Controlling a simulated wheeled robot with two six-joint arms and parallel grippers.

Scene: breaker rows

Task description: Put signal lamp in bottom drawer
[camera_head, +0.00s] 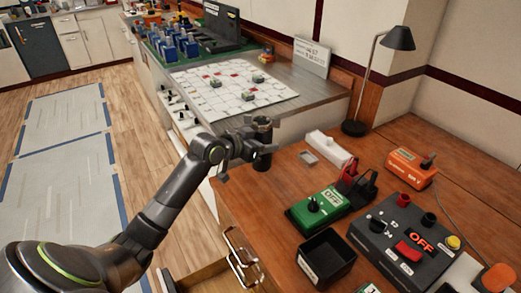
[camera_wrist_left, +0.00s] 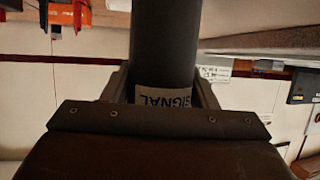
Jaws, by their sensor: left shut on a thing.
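My left gripper (camera_head: 257,146) is shut on the signal lamp (camera_head: 262,161), a dark upright cylinder, and holds it near the left edge of the wooden desk. In the left wrist view the lamp (camera_wrist_left: 163,45) is a dark grey tube between the fingers (camera_wrist_left: 163,90), with an upside-down "SIGNAL" label. An open drawer with a wooden rim (camera_head: 201,273) shows low at the bottom edge, left of the desk front; its inside is mostly cut off. Metal drawer handles (camera_head: 240,255) show on the desk front. My right gripper is not in view.
On the desk stand a black open box (camera_head: 326,260), a green switch unit (camera_head: 318,207), a grey control box (camera_head: 403,240), an orange device (camera_head: 410,167) and a black desk lamp (camera_head: 355,127). A counter with a white grid sheet (camera_head: 232,88) lies behind. The floor at left is clear.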

